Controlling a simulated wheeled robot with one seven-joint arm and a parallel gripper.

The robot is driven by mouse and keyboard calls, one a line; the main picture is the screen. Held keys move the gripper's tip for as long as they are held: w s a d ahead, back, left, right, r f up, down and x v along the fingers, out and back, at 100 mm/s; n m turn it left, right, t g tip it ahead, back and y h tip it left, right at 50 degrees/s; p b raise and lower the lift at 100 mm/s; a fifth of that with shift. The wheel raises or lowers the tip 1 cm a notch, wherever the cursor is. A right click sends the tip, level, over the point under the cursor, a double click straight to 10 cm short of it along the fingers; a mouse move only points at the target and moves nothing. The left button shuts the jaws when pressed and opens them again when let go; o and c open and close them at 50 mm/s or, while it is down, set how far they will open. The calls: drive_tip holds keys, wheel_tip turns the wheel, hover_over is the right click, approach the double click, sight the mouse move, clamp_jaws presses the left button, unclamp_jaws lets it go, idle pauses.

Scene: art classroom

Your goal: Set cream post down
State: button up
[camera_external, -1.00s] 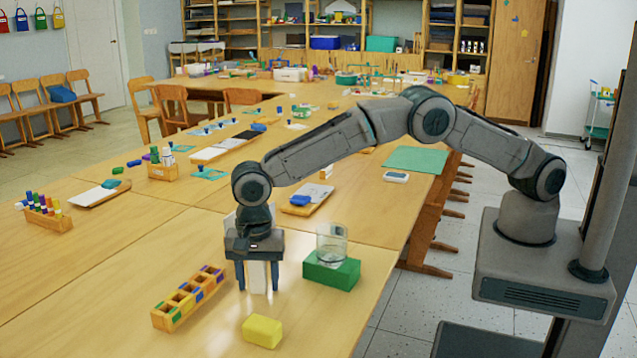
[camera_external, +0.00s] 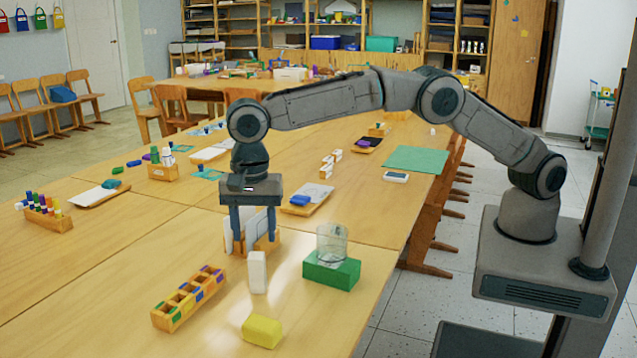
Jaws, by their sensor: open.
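The cream post (camera_external: 257,272) stands upright on the near table, apart from the things around it. My gripper (camera_external: 249,246) is open and empty. Its two fingers point down, above and slightly behind the post in the picture, with a gap over the post's top.
A wooden holder with white panels (camera_external: 266,241) stands behind the post, partly hidden by my fingers. A green block (camera_external: 331,272) bearing a clear beaker (camera_external: 331,243) is to the right. A compartmented wooden box (camera_external: 187,298) and a yellow block (camera_external: 262,331) are in front.

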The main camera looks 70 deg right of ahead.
drive_tip(key=shift+r, duration=0.4)
drive_tip(key=shift+w+d+r, duration=0.1)
drive_tip(key=shift+d+r, duration=0.15)
drive_tip(key=shift+d, duration=0.05)
drive_tip(key=s+d+r+n, duration=0.2)
drive_tip(key=d+r, duration=0.2)
drive_tip(key=d, duration=0.5)
drive_tip(key=s+d+r+n+t, duration=0.15)
drive_tip(key=d+r, duration=0.25)
drive_tip(key=d, duration=0.5)
drive_tip(key=s+d+r+n+g, duration=0.1)
drive_tip(key=s+d+r+n, duration=0.25)
drive_tip(key=d, duration=0.55)
drive_tip(key=s+d+f+n+t, duration=0.1)
drive_tip(key=s+d+f+n, duration=0.1)
drive_tip(key=s+d, duration=0.5)
drive_tip(key=s+d+f+n+t, duration=0.1)
drive_tip(key=s+d+f+n, duration=0.2)
drive_tip(key=s+d, duration=0.5)
drive_tip(key=s+n, duration=0.1)
drive_tip(key=s, duration=0.6)
drive_tip(key=shift+d+n, duration=0.3)
